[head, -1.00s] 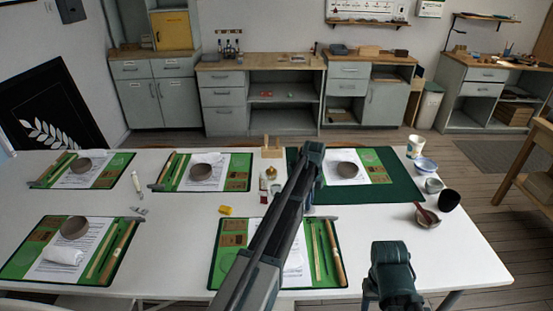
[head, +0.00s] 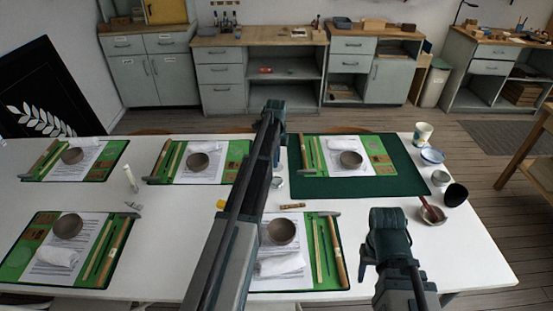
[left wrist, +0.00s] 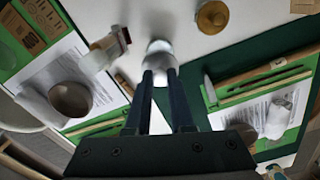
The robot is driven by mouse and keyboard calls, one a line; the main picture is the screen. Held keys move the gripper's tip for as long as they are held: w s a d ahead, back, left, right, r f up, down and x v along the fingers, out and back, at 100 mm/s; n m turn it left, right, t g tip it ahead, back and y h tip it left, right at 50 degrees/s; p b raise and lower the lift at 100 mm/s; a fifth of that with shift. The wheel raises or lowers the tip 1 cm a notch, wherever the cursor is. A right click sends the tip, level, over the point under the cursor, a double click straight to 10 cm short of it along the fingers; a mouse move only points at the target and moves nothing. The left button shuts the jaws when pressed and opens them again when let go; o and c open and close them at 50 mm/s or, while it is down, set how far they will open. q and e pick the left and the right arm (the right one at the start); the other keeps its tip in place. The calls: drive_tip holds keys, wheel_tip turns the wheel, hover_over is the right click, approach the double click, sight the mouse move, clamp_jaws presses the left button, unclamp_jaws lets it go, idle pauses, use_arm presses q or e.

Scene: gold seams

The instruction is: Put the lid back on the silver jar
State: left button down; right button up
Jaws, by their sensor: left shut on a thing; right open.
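My left gripper (left wrist: 160,74) points down over the table, its two fingers close together. It is shut on a small grey piece, apparently the lid (left wrist: 160,61), mostly hidden between the fingertips. A shiny silver-white round thing, apparently the silver jar (left wrist: 159,46), shows just beyond the tips. In the head view the jar (head: 278,183) is a small silver shape beside my left arm, near the green mat. I cannot tell whether lid and jar touch. My right gripper (head: 388,222) is at the front right, away from the jar; its fingers are hard to see.
A round brass piece with a knob (left wrist: 212,17) stands close to the jar. A pale container with a red end (left wrist: 105,50) is on the other side. The large green mat (head: 415,180) and place mats with bowls surround the spot. Cups and bowls (head: 432,156) stand at the right edge.

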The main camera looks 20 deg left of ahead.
use_arm(q)
drive_tip(key=shift+f+b, duration=2.9)
drive_tip(key=shift+f, duration=0.15)
drive_tip(key=shift+f, duration=0.15)
drive_tip(key=c, duration=0.7)
unclamp_jaws()
drive_tip(key=o, duration=0.5)
